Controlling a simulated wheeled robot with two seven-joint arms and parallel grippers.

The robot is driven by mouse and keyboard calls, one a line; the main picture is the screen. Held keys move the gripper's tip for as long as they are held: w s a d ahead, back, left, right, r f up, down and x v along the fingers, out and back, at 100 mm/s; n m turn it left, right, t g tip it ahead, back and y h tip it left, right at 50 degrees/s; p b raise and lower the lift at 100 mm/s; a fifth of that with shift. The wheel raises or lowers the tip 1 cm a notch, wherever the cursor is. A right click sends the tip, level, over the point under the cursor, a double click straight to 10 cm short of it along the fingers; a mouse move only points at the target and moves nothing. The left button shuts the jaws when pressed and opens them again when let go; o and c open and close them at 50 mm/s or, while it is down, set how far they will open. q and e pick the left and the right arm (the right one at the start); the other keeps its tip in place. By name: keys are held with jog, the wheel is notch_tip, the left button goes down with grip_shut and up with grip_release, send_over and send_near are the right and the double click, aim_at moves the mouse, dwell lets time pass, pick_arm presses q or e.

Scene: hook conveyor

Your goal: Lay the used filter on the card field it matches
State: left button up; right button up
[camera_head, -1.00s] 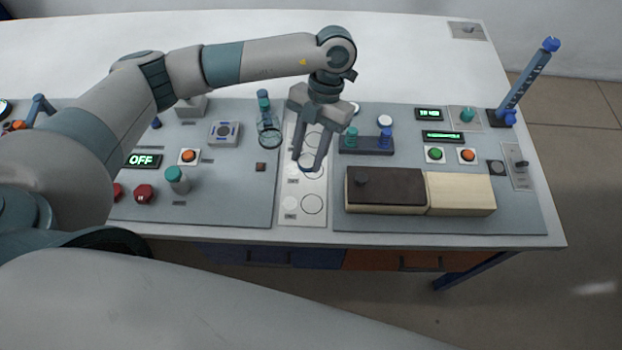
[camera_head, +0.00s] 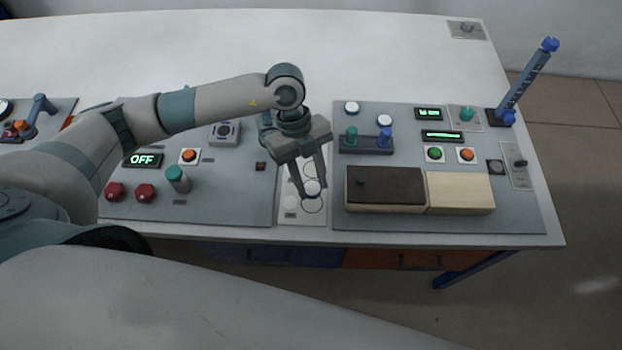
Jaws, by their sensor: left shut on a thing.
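The white card (camera_head: 288,216) lies between the two grey panels, with round fields printed on it. My left gripper (camera_head: 313,191) points down over the card's lower part and is shut on the used filter (camera_head: 312,188), a small pale disc with a dark rim. The filter is over or near the lowest outlined circle on the right side of the card. I cannot tell whether it touches the card. A pale grey round field (camera_head: 290,203) shows to its left. My right gripper is not in view.
A wooden box with a dark lid (camera_head: 385,187) stands just right of the card. A small rack (camera_head: 366,146) with a teal and a blue piece stands behind it. A teal-capped bottle (camera_head: 177,179) and red knobs (camera_head: 145,193) are on the left panel.

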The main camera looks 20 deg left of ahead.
aim_at(309, 184)
pick_arm(q)
jog(key=shift+f, duration=0.15)
jog(key=shift+f+b, duration=0.45)
jog(key=shift+b, duration=0.1)
notch_tip(309, 184, down, 3)
jog(key=shift+r+b, duration=0.1)
jog(key=shift+b, duration=1.1)
jog(key=shift+f+b, duration=0.55)
jog(key=shift+f, duration=0.5)
jog(key=shift+r, duration=0.1)
jog(key=shift+f, duration=0.3)
jog(key=shift+f, duration=0.15)
dwell(1.1)
jog(key=shift+s+f+p, duration=0.1)
jog(key=shift+p, duration=0.2)
dwell(0.9)
